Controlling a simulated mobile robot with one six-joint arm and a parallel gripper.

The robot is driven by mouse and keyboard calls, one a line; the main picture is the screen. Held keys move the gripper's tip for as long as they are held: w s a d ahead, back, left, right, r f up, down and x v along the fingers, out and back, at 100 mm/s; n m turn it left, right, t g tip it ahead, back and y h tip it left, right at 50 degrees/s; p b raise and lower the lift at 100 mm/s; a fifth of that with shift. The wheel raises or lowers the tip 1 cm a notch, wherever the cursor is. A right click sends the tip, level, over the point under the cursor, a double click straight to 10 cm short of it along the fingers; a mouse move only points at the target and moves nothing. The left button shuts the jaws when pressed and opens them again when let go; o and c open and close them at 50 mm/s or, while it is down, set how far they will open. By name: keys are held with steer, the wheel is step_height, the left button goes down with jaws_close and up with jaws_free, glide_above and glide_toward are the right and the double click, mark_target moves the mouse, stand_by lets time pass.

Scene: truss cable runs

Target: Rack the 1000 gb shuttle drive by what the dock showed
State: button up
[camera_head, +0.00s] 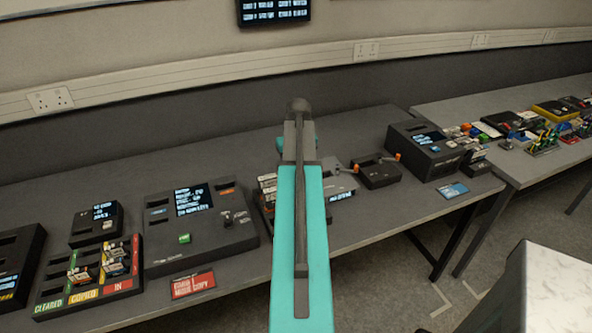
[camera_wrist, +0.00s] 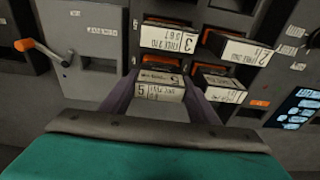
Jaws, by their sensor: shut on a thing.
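In the wrist view my gripper (camera_wrist: 160,82) has its two dark fingers on either side of a drive (camera_wrist: 160,90) with a white label marked 5, and is shut on it. The drive is at or in the lower left bay of a dark drive holder; I cannot tell how deep it sits. Other labelled drives are beside it: one marked 3 (camera_wrist: 168,40), one marked 2 (camera_wrist: 238,48) and one at lower right (camera_wrist: 218,86). No capacity is readable. In the head view my arm hides the gripper. A dock with a lit screen (camera_head: 194,199) stands left of it.
A rack (camera_head: 131,283) with CLEARED, COPIED and IN strips holds drives at left. A red card (camera_head: 193,284) lies in front of the dock. An orange-levered box (camera_head: 378,173) and another screened unit (camera_head: 427,150) stand right. A second table (camera_head: 545,161) is cluttered.

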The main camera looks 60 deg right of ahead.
steer(key=shift+f, duration=0.6)
stand_by(0.3)
steer(key=o, duration=1.8)
steer(key=shift+r+p, duration=2.35)
steer(key=shift+r, duration=1.45)
steer(key=shift+f, duration=0.1)
